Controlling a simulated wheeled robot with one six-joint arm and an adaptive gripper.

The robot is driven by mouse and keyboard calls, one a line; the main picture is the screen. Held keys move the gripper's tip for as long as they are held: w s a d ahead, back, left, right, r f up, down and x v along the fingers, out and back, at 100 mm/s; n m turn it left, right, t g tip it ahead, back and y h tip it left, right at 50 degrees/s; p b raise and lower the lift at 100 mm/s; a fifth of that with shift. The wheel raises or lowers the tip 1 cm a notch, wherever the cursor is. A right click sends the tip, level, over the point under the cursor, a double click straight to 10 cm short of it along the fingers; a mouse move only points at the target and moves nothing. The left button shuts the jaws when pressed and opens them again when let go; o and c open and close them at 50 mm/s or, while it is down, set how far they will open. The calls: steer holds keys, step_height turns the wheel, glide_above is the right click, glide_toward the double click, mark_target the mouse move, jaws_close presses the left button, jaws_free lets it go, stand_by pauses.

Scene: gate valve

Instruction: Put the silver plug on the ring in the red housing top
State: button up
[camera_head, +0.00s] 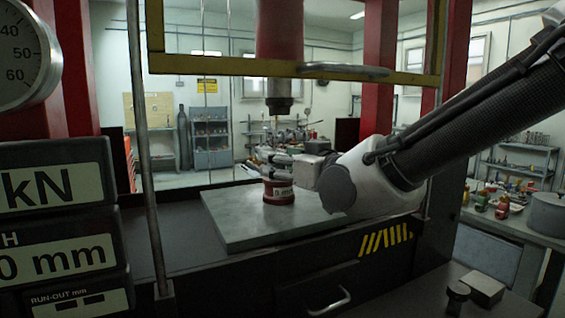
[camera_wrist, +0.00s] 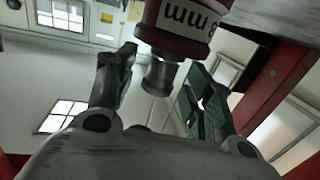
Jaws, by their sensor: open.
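The red housing (camera_head: 279,191) with a white "mm" label stands upright on the grey plate (camera_head: 232,222). It also shows, turned over, at the top of the wrist view (camera_wrist: 188,28). The silver plug (camera_wrist: 159,77) is at the housing's top end, in line with it and upright as far as I can see. The ring is hidden, so I cannot tell how the plug sits on it. My gripper (camera_head: 268,164) is level with the housing top. Its fingers are open, one on each side of the plug in the wrist view (camera_wrist: 158,88), with gaps showing.
A press ram (camera_head: 280,104) hangs above the housing. A yellow crossbar (camera_head: 230,65) spans the front of the press, and a thin post (camera_head: 146,150) stands at left. The plate around the housing is clear. A side bench (camera_head: 510,222) at right holds a pot and small items.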

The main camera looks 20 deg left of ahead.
steer(key=shift+r, duration=0.1)
steer(key=shift+s+d, duration=0.1)
steer(key=shift+d, duration=0.1)
steer(key=v, duration=1.1)
steer(key=shift+s+d+r, duration=0.1)
steer(key=shift+s+d, duration=0.05)
steer(key=shift+s, duration=0.05)
steer(key=shift+d, duration=0.1)
